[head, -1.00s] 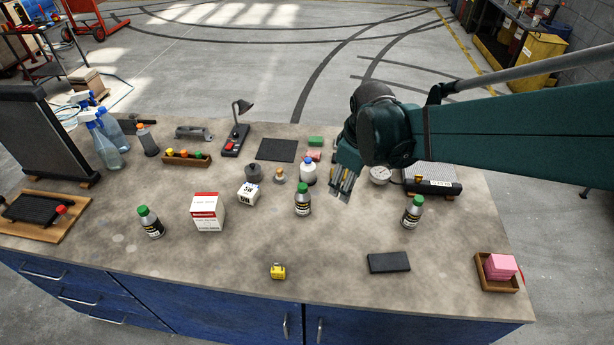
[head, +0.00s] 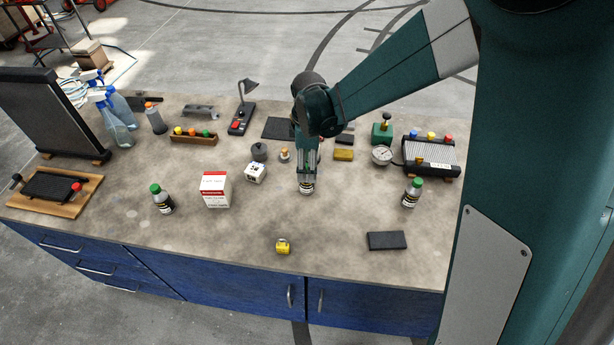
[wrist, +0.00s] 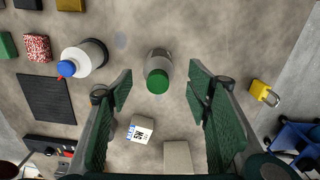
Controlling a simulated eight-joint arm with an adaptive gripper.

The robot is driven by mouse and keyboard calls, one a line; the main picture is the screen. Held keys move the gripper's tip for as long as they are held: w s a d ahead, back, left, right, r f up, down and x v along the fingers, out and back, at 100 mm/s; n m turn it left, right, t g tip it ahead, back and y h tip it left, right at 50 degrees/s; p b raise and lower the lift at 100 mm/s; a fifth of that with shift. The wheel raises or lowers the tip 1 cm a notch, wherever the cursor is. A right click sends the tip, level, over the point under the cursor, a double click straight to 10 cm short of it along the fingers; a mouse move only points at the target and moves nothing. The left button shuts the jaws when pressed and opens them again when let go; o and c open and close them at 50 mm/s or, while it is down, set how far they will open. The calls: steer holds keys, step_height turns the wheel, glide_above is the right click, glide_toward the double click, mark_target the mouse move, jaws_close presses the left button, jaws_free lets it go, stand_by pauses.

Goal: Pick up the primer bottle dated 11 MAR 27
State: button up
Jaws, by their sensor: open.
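Three small dark bottles with green caps and pale labels stand on the bench in the head view: a left bottle (head: 163,199), a middle bottle (head: 306,188) and a right bottle (head: 411,193). Their label dates are too small to read. My gripper (head: 307,172) is above the middle bottle and hides its cap and upper part in the head view. In the wrist view the middle bottle's green cap (wrist: 157,80) shows between and just beyond the two open fingers (wrist: 160,95). The fingers are apart and hold nothing.
A blue-capped white bottle (wrist: 82,58) stands near the middle bottle. A white cube (head: 255,173) and a red-and-white box (head: 215,190) are to its left. A yellow padlock (head: 283,246) and a black pad (head: 387,240) lie near the front edge. The bench around the middle bottle's front is clear.

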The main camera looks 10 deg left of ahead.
mark_target(307, 180)
steer(key=shift+a+f, duration=0.35)
steer(key=shift+a, duration=0.1)
steer(key=shift+f, duration=1.3)
steer(key=shift+w+d+f+p, duration=0.1)
steer(key=shift+d+f+p, duration=0.1)
steer(key=shift+f, duration=1.1)
steer(key=shift+w+d+f+p, duration=0.1)
steer(key=shift+f+p, duration=0.05)
steer(key=shift+f, duration=1.15)
steer(key=c, duration=1.1)
